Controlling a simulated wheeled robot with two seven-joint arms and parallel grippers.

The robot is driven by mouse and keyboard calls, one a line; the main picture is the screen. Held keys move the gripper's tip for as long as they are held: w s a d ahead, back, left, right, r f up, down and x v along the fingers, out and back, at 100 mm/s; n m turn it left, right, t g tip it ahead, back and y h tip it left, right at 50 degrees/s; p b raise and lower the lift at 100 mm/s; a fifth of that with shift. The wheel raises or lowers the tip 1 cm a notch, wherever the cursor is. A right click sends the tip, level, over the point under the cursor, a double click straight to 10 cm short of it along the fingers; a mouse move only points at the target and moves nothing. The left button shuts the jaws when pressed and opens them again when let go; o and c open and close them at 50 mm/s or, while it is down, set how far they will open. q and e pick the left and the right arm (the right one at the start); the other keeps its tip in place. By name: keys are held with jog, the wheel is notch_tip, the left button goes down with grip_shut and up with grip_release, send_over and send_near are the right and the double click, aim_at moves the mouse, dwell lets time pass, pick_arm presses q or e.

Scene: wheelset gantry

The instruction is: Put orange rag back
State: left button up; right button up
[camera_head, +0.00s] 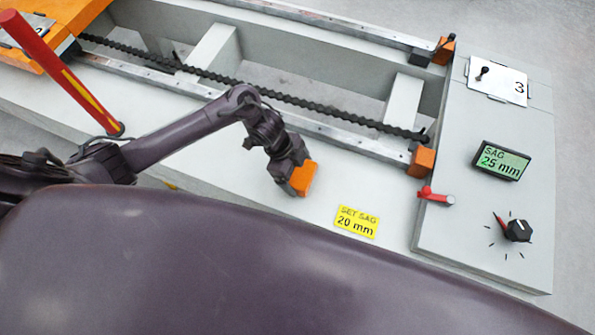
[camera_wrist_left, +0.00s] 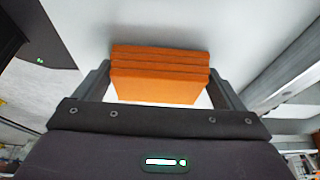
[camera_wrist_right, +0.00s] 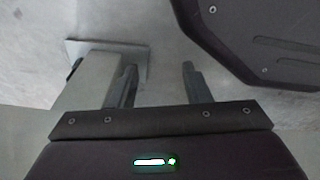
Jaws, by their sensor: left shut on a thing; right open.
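The orange rag (camera_head: 303,179) is a folded, layered block in my left gripper (camera_head: 293,174). In the left wrist view the rag (camera_wrist_left: 160,76) sits between both fingers of my left gripper (camera_wrist_left: 160,85), which is shut on it. In the head view it is over the pale ledge of the gantry bed, left of the yellow label; I cannot tell whether it touches the ledge. My right gripper (camera_wrist_right: 160,82) is open and empty in the right wrist view, and is not seen in the head view.
A yellow "SET SAG 20 mm" label (camera_head: 357,221) lies on the ledge. To the right are a red-handled lever (camera_head: 435,197), a "SAG 25 mm" display (camera_head: 501,161) and a black knob (camera_head: 518,230). A black chain (camera_head: 290,101) spans the bed. A red post (camera_head: 60,72) leans at left.

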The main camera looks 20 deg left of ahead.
pick_arm(q)
jog(key=shift+f, duration=0.2)
jog(key=shift+f, duration=0.15)
jog(key=o, duration=0.6)
pick_arm(e)
jog(key=shift+w+r, duration=0.15)
jog(key=shift+w, duration=0.1)
pick_arm(q)
jog(key=shift+r, duration=0.2)
jog(key=shift+a+r, duration=0.1)
jog(key=shift+r, duration=0.15)
jog(key=p+v, duration=0.2)
jog(key=v, duration=0.9)
jog(key=shift+r, duration=0.25)
pick_arm(e)
jog(key=s, duration=0.1)
jog(key=s+f, duration=0.1)
jog(key=s, duration=0.1)
jog(key=s+d, duration=0.1)
jog(key=s, duration=0.1)
jog(key=shift+s+f, duration=0.1)
jog(key=shift+f, duration=0.05)
